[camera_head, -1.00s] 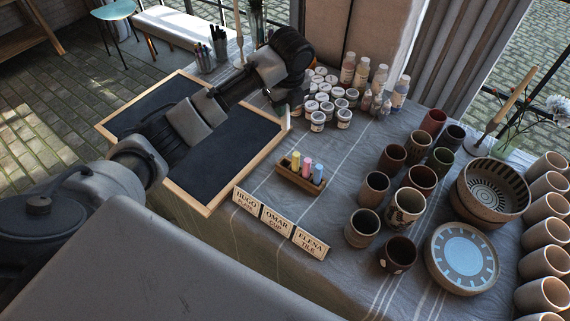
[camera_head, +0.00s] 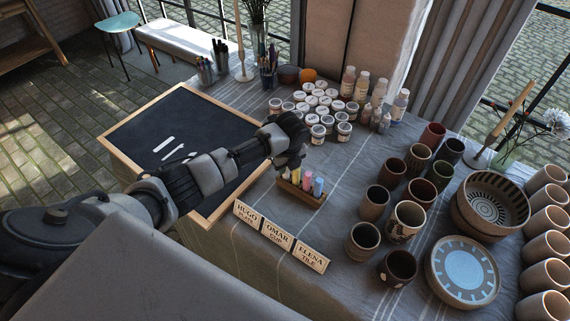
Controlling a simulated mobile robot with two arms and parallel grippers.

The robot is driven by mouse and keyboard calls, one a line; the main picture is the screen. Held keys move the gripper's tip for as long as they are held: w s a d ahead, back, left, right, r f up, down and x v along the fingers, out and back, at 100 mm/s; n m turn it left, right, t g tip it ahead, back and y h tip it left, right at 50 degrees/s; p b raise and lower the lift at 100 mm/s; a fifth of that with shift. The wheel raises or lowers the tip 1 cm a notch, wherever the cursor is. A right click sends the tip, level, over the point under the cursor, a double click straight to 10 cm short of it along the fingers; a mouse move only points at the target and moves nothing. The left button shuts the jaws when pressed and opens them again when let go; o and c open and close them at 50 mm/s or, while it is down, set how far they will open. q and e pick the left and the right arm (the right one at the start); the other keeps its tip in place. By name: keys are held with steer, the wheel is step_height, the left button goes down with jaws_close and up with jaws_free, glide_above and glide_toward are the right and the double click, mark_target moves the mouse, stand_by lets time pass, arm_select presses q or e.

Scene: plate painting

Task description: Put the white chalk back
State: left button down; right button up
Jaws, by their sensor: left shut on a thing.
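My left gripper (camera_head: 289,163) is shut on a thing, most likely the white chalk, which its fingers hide. It is over the left end of a small wooden chalk holder (camera_head: 301,194). Yellow chalk stands at the holder's left end, partly behind the gripper. A pink chalk (camera_head: 306,180) and a blue chalk (camera_head: 318,186) stand upright to its right. I cannot tell whether the held piece touches the holder. My right gripper is not in view.
A wood-framed blackboard (camera_head: 150,125) with white strokes lies under my left arm. Paint jars (camera_head: 318,133) stand behind the holder, cups (camera_head: 374,203) to its right, and name plates (camera_head: 278,234) in front. Bare cloth shows between holder and cups.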

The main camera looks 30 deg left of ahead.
mark_target(288, 179)
arm_select(q)
steer(key=shift+f, duration=0.15)
steer(key=c, duration=1.5)
jaws_free()
steer(key=shift+f, duration=0.1)
steer(key=o, duration=0.5)
steer(key=r, duration=0.4)
steer(key=d+r, duration=0.1)
steer(key=r, duration=0.3)
steer(key=s+r, duration=0.1)
steer(key=r, duration=0.3)
steer(key=shift+d+r, duration=0.15)
steer(key=shift+d, duration=0.2)
